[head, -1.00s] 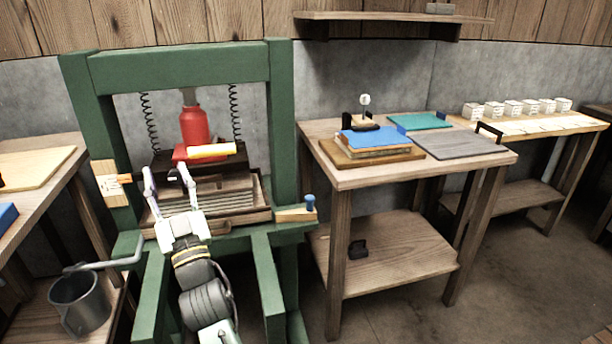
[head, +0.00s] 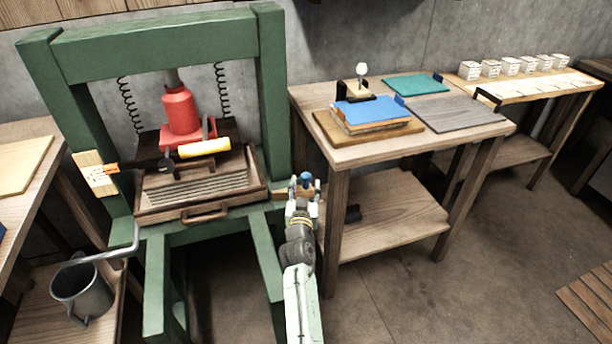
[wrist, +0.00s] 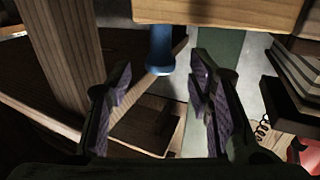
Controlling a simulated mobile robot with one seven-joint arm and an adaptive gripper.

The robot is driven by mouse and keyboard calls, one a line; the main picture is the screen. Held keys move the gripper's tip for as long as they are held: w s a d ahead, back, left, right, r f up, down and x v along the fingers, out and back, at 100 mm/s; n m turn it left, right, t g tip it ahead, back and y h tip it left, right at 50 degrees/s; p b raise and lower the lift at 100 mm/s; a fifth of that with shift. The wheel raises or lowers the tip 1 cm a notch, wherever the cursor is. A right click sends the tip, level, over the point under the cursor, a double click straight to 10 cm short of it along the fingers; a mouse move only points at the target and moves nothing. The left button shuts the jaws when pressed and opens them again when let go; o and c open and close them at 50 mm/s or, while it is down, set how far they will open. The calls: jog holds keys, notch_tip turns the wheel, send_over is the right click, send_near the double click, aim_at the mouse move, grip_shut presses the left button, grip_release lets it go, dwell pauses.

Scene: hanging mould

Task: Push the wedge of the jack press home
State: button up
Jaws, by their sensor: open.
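The green jack press (head: 155,42) stands at the left in the head view, with a red jack (head: 181,112) in its frame. The wedge is a pale wood block (wrist: 215,10), shown at the top of the wrist view, with a blue knob (wrist: 160,48). In the head view the knob (head: 306,179) shows at the press's right side, and my gripper hides most of the wedge. My gripper (head: 304,188) is open there. In the wrist view the knob lies between and just beyond the two fingertips (wrist: 158,80); I cannot tell whether they touch it.
A drawer-like tray (head: 150,214) with a stack of plates sits under the jack. A yellow-handled tool (head: 204,148) lies across the jack's front. A wooden table (head: 345,155) with a blue-topped stack (head: 372,113) stands close at right. A metal mug (head: 84,293) is at lower left.

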aim_at(305, 181)
jog(key=shift+w+d, duration=0.15)
jog(key=shift+w, duration=2.1)
grip_shut()
